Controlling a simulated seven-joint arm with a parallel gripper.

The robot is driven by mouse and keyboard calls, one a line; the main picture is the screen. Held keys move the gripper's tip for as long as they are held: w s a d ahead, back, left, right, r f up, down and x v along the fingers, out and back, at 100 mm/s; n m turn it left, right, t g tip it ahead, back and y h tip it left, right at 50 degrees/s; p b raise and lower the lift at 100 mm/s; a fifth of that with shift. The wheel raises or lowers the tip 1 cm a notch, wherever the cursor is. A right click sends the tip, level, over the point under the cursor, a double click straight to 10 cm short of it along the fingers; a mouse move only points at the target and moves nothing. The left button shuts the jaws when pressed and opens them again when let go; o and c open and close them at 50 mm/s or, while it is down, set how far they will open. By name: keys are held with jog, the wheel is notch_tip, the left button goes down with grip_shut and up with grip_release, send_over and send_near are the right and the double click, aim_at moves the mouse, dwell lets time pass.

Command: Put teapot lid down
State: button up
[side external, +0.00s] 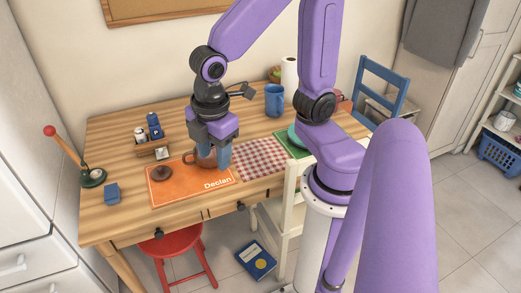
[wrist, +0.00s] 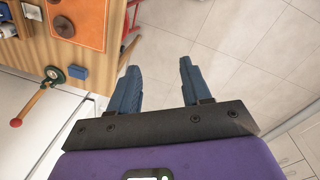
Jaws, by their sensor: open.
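A small dark brown round lid (side external: 161,173) lies on the left part of the orange placemat (side external: 168,194) marked "Declan". It also shows at the upper left of the wrist view (wrist: 62,27). A brown teapot (side external: 204,161) stands toward the mat's back right, partly hidden by my gripper. My gripper (side external: 211,157) points down, overlapping the teapot in the side external view; contact cannot be told. In the wrist view my gripper (wrist: 158,68) has its blue fingers apart with nothing between them, and the teapot does not show there.
On the wooden table (side external: 120,137), a green-based object with a red-knobbed handle (side external: 91,176) and a blue block (side external: 112,194) stand left of the mat. A wooden caddy (side external: 152,144) is behind it.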

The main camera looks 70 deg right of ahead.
jog(key=s+d+m+y, duration=0.1)
jog(key=s+d+m, duration=0.1)
jog(key=s, duration=0.7)
jog(key=shift+d+r+g, duration=0.15)
jog(key=shift+d+g, duration=0.25)
jog(key=shift+d, duration=0.25)
